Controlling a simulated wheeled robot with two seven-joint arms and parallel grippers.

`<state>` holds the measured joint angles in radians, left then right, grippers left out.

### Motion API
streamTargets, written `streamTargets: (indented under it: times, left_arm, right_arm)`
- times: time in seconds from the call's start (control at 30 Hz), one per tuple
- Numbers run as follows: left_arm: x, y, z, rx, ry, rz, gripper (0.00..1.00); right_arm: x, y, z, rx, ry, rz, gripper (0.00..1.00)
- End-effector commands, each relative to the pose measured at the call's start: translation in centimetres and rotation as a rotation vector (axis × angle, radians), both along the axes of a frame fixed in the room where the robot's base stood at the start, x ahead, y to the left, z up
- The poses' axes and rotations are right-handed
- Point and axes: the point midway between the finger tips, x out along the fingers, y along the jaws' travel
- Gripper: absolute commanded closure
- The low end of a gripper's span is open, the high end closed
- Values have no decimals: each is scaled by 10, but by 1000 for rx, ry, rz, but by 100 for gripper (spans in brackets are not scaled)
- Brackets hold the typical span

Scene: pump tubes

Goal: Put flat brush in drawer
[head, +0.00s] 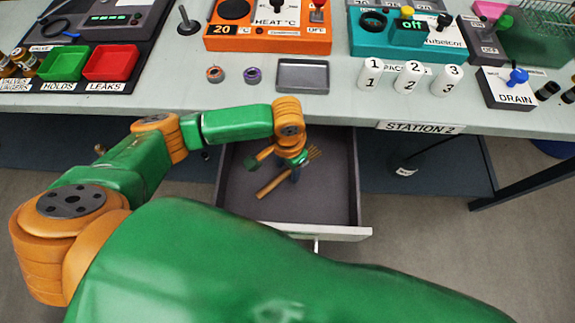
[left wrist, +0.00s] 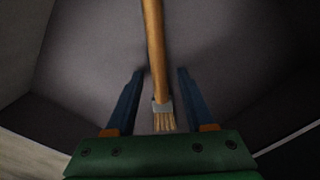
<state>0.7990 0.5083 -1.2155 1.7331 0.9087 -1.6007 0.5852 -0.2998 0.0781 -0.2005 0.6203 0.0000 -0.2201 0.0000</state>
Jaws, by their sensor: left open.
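The flat brush, with a wooden handle and pale bristles, shows in the head view (head: 275,186) within the open drawer (head: 345,222). My left gripper (head: 300,166) is over the drawer, close to the bristle end. In the left wrist view the brush (left wrist: 154,45) runs between the two dark blue fingers of my left gripper (left wrist: 159,75). The fingers stand apart, with a gap on both sides of the brush. Behind it is the grey drawer floor (left wrist: 90,55). I cannot tell whether the brush touches the floor. My right gripper is not in view.
The bench top (head: 340,108) is above and behind the drawer. It holds an empty grey tray (head: 302,89), white numbered cylinders (head: 408,80), an orange heater unit (head: 265,42), and red (head: 110,63) and green (head: 63,64) bins. The drawer floor around the brush is clear.

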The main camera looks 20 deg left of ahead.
Motion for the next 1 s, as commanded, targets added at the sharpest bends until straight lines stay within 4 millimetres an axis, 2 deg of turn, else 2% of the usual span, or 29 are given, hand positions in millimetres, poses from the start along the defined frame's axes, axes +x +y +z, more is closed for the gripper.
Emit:
streamTargets:
  times: [0.07,0.13,0.4,0.5,0.67,1.0]
  left_arm:
    - [0,0,3,0,-1,-1,46]
    - [0,-1,15,-2,-2,-1,46]
    - [1,-1,92,-3,-4,-1,46]
    - [0,-1,111,-2,-1,0,46]
    - [0,0,124,-2,1,1,46]
    - [0,0,123,-2,1,1,46]
  right_arm:
    - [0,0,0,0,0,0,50]
    - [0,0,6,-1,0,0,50]
    - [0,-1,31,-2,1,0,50]
    - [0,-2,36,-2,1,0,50]
    - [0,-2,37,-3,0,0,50]
    - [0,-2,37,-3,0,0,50]
